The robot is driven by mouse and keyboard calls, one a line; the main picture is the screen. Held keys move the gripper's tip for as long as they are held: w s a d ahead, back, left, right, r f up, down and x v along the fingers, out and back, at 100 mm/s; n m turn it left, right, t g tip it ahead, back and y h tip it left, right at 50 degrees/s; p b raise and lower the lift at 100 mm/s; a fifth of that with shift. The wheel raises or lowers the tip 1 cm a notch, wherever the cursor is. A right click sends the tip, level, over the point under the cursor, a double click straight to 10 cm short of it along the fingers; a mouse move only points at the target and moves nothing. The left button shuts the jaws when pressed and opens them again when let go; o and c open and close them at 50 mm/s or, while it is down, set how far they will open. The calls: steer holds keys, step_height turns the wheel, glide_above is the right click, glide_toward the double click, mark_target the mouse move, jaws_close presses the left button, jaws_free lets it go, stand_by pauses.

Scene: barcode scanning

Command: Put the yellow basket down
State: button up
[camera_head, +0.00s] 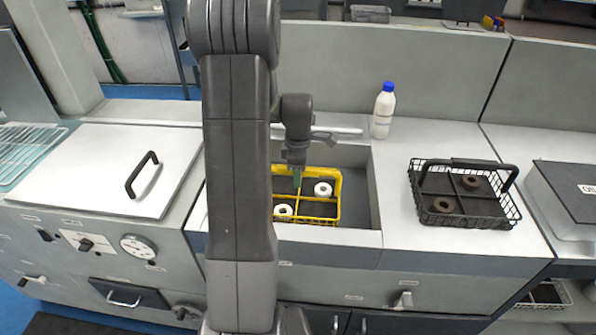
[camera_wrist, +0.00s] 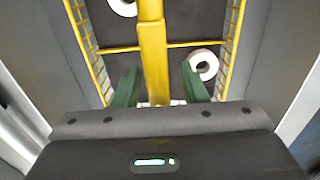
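The yellow basket (camera_head: 338,205) is in the sunken basin in the middle of the counter, partly hidden by my arm. It has a divided dark floor and holds white ring-shaped parts, one (camera_head: 323,188) at the right back and another (camera_head: 284,210) near the front. My gripper (camera_head: 297,180) points down over the basket. In the wrist view, its green fingers (camera_wrist: 158,85) stand apart on either side of the yellow handle (camera_wrist: 152,50), with visible gaps, so it looks open around the handle. The basket appears level in the basin; its underside is hidden.
The basin's front edge (camera_head: 335,237) is close to the basket. A black wire basket (camera_head: 465,218) with dark rings stands on the right counter. A white bottle with a blue cap (camera_head: 383,112) stands behind the basin. A closed lid with a handle (camera_head: 105,170) is at left.

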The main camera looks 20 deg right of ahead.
step_height(320, 180, up, 12)
stand_by(0.4)
stand_by(0.5)
